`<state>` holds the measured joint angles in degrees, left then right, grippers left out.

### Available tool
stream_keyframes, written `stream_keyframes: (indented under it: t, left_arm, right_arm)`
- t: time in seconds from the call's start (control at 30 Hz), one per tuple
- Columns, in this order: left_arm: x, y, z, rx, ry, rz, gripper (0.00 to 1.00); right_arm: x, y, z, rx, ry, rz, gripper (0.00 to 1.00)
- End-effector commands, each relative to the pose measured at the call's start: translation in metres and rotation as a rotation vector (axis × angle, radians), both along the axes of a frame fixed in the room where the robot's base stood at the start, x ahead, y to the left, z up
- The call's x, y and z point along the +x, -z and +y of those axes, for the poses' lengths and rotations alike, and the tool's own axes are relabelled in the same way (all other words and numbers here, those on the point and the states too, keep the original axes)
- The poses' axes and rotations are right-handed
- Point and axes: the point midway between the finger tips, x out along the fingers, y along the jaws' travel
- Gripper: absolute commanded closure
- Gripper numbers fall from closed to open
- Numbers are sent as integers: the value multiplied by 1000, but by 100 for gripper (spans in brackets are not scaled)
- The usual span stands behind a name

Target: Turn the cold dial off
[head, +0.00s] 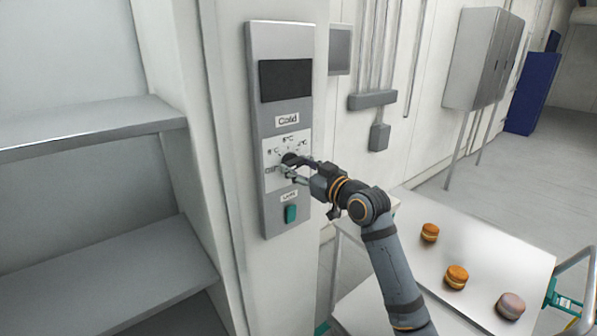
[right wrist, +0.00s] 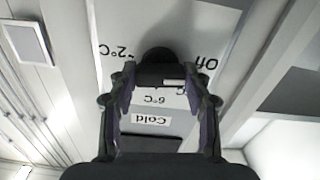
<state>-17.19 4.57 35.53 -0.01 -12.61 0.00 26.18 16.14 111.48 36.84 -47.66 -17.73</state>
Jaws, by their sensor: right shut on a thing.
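The cold dial (head: 289,158) is a small black knob on a grey upright panel (head: 301,222), under a "Cold" label (head: 287,119). Temperature marks surround it, with "Off" (head: 270,169) at its lower left. My right gripper (head: 289,167) is at the dial with its fingers shut on it. In the right wrist view, which shows the panel upside down, the dark dial (right wrist: 158,57) is between the fingertips. A short white mark (right wrist: 173,82) shows there; which setting the dial points to I cannot tell. My left gripper is not in view.
A dark display (head: 286,80) is above the dial and a green switch (head: 291,213) below it. Metal shelves (head: 95,125) stand at the left. A cart top (head: 490,250) with three macarons (head: 456,276) lies at the lower right, beside my right arm.

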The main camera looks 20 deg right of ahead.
Motion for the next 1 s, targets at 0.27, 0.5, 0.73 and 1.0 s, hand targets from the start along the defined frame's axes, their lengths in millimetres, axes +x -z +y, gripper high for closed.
stream_keyframes:
  t: [0.27, 0.5, 0.73, 1.0]
  left_arm:
    - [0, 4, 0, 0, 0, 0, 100]
    - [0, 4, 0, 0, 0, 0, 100]
    - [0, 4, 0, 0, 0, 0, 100]
    - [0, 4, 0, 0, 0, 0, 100]
  right_arm:
    - [0, 1, 0, -57, 0, -20, 83]
    - [0, 0, 0, -64, 0, -22, 83]
    - [0, 0, 0, -64, 0, -22, 47]
    - [0, 0, 0, -62, 0, -23, 28]
